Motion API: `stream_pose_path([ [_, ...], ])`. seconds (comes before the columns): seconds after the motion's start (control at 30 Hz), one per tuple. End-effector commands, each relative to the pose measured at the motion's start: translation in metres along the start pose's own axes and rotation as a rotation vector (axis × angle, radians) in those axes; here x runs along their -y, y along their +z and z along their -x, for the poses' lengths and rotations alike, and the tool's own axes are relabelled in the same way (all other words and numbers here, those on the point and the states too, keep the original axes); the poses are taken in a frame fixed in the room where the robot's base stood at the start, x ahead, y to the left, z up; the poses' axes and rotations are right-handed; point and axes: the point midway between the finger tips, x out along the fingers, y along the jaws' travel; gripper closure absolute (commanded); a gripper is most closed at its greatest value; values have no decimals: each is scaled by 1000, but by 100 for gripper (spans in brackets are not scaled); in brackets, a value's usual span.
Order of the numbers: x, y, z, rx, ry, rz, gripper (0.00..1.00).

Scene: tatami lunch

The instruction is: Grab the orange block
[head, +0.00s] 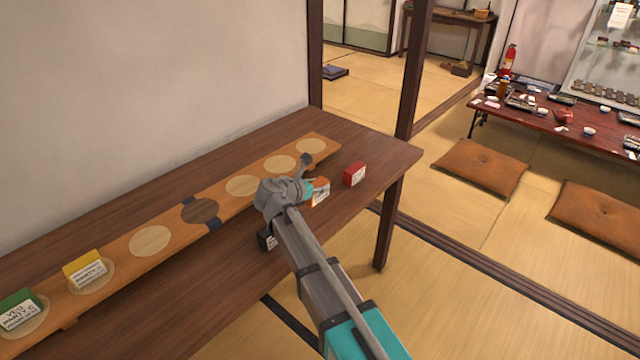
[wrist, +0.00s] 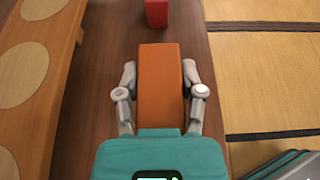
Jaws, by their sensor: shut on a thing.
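The orange block (wrist: 160,85) is between the two fingers of my gripper (wrist: 160,95) in the wrist view, with a finger against each long side. In the head view the orange block (head: 320,190) shows partly past my gripper (head: 308,186), with a white label on its near side. My gripper is shut on the block. The block is over the dark wooden table (head: 365,150), near its front edge. I cannot tell whether it touches the tabletop.
A red block (head: 354,174) stands just beyond the orange one. A black block (head: 266,240) is partly behind my arm. A long board (head: 222,208) with round spots holds a yellow block (head: 84,268) and a green block (head: 20,310). Tatami floor lies right of the table.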

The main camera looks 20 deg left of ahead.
Motion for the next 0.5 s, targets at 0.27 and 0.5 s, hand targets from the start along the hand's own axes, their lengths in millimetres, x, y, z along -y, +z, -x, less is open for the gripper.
stream_pose_path([
  [0.27,13,27,40,1,0,1,97],
  [0.5,30,34,84,1,2,1,97],
])
